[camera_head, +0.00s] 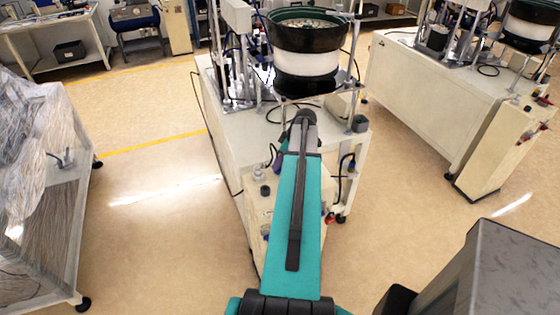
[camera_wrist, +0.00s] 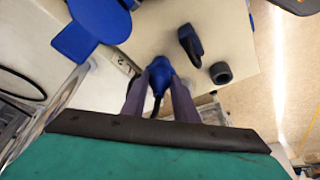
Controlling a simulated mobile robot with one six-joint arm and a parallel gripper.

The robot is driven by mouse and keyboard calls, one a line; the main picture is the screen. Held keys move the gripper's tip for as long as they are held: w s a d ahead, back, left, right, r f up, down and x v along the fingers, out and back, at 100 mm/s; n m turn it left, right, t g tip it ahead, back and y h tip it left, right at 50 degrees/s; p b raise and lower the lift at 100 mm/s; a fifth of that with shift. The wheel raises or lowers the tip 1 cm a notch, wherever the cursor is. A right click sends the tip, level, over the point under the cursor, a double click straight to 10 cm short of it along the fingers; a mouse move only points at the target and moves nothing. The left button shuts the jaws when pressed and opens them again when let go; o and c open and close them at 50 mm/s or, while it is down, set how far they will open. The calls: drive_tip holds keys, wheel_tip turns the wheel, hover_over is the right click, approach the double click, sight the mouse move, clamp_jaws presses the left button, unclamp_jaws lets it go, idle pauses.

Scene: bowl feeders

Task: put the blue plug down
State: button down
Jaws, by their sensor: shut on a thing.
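In the wrist view the blue plug (camera_wrist: 158,69) sits between the two fingers of my gripper (camera_wrist: 160,88). The gripper is shut on it, and a dark cable or stem shows below the plug between the fingers. A cream machine top (camera_wrist: 200,20) lies beyond the plug. I cannot tell whether the plug touches that top.
On the cream top, a dark upright part (camera_wrist: 190,44) and a short black cylinder (camera_wrist: 220,73) stand right of the plug. A blue paddle-shaped part (camera_wrist: 76,42) is at left. A bowl feeder (camera_head: 305,58) stands on the bench. Open floor (camera_head: 150,190) lies left of it.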

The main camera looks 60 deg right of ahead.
drive_tip(key=shift+f, duration=0.2)
drive_tip(key=shift+f, duration=0.15)
drive_tip(key=c, duration=1.4)
unclamp_jaws()
drive_tip(key=shift+r, duration=0.25)
drive_tip(key=b+v, duration=0.4)
drive_tip(key=v, duration=0.7)
drive_tip(key=shift+s+r, duration=0.15)
drive_tip(key=shift+r, duration=0.25)
